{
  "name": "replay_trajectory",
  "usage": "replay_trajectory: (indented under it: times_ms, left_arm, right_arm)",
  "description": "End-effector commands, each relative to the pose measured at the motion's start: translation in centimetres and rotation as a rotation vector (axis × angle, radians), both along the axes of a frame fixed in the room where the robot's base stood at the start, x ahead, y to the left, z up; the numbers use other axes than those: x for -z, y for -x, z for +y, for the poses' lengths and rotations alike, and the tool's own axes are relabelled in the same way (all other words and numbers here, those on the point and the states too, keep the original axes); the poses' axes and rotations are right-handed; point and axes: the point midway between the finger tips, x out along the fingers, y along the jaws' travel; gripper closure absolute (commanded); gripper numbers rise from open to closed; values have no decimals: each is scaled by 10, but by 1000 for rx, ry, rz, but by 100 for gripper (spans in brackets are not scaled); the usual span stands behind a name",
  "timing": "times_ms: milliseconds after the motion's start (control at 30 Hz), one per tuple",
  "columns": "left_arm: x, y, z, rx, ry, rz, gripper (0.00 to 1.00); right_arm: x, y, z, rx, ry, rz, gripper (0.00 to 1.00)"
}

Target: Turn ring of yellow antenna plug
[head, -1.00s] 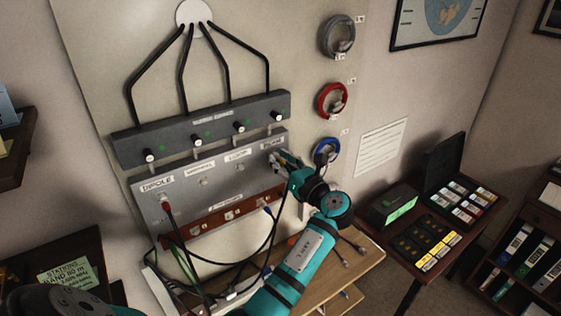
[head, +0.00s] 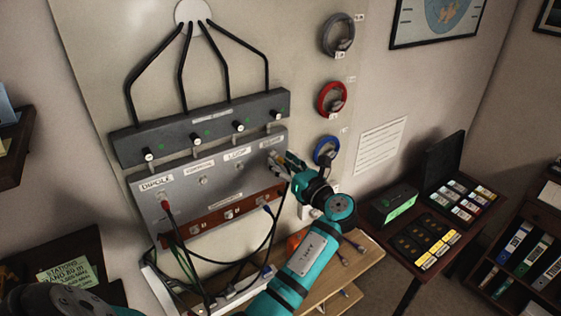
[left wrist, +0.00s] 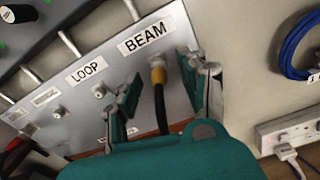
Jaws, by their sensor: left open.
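The yellow antenna plug (left wrist: 157,75) sits in the socket under the BEAM label on the grey panel (head: 150,212), with a black cable hanging from it. In the head view the plug (head: 274,157) is small and partly behind my gripper. My left gripper (head: 284,163) is in front of the panel's right end. In the left wrist view the left gripper (left wrist: 168,92) is open, one teal finger on each side of the plug and its cable, with gaps between. The plug's ring is too small to tell its turn. My right gripper is not in view.
LOOP and other sockets lie left of BEAM, with a red plug (head: 166,205) at DIPOLE. Cable coils, including a blue one (head: 327,150), hang to the right. A power strip (left wrist: 290,133) is at lower right in the wrist view. A wooden shelf (head: 350,268) lies below.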

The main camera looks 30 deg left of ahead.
Motion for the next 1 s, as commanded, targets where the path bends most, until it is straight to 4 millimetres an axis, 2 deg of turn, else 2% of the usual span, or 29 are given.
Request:
replay_trajectory:
  times_ms: [200,400,1000]
  left_arm:
    - [1,14,-37,4,2,2,57]
    - [1,22,-55,2,1,3,57]
    - [6,25,-56,2,18,-9,57]
  right_arm:
    - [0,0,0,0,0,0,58]
    - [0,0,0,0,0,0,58]
    - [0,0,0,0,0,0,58]
